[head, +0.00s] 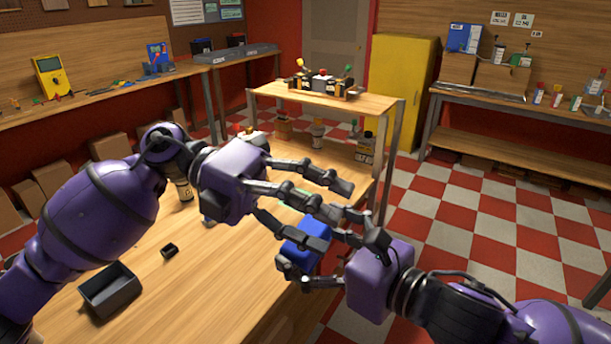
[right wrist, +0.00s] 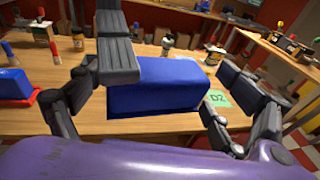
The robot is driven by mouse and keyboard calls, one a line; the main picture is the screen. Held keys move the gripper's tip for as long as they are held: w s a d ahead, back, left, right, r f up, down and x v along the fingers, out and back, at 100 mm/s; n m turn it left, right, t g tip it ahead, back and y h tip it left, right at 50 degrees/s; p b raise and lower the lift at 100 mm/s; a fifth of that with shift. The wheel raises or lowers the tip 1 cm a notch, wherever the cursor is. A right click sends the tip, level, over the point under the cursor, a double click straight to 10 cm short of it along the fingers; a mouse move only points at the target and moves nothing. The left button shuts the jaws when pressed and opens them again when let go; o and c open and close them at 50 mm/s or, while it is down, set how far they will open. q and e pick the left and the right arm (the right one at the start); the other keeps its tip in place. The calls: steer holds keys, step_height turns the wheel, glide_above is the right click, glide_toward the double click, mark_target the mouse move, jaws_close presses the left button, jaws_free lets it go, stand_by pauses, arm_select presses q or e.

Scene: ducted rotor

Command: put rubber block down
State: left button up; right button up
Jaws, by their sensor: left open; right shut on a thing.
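The rubber block appears to be the blue block (head: 308,243) in the head view, held by my right gripper (head: 306,252) near the table's right edge. In the right wrist view the blue block (right wrist: 155,97) lies between dark fingers, above the wooden table top. My left gripper (head: 328,214) is open, and its fingers reach across close to the right gripper and block, overlapping them in the head view. Whether the left fingers touch the block cannot be told. The fingers hide part of the block.
A wooden table (head: 225,290) carries a dark open tray (head: 110,291) and a small black part (head: 170,250). A green card marked D2 (right wrist: 216,98) lies beyond the block. Bottles, including one (head: 365,148), stand at the table's far end. A raised shelf (head: 330,104) stands behind.

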arm_select(q)
steer(key=d+y, duration=0.1)
steer(key=y, duration=0.1)
steer(key=t+y, duration=0.8)
steer(key=y, duration=0.3)
glide_toward(311, 231)
steer(key=shift+m, duration=0.4)
steer(key=f, duration=0.7)
steer(key=w+f, duration=0.1)
steer(key=f, duration=0.2)
steer(key=shift+d+f, duration=0.2)
steer(key=shift+f, duration=0.15)
steer(key=shift+c, duration=0.2)
steer(key=c, duration=1.1)
steer(key=shift+d, duration=0.1)
steer(key=c, duration=0.3)
arm_select(e)
steer(key=o, duration=0.8)
